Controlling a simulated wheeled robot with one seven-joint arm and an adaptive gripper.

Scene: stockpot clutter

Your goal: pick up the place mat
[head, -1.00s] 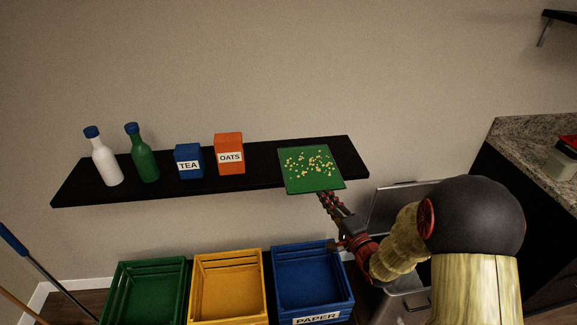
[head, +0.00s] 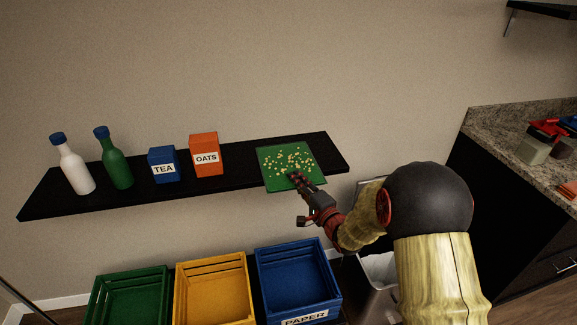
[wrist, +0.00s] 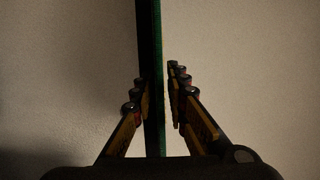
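The place mat (head: 273,180) is a green square scattered with small pale bits. It lies flat on the right part of the black shelf (head: 235,168), its front edge sticking out past the shelf. My gripper (head: 298,179) is at that front edge, with fingers showing over the mat. In the wrist view, the mat (wrist: 152,70) appears edge-on as a thin upright strip between the two fingers of my gripper (wrist: 160,92). The left finger is close to or touching it; a narrow gap shows on the right. The finger under the mat is hidden in the head view.
An orange oats box (head: 205,154), a blue tea box (head: 164,164), a green bottle (head: 114,160) and a white bottle (head: 73,167) stand left on the shelf. Green, yellow and blue crates (head: 300,277) are below. A granite counter (head: 500,150) is at right.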

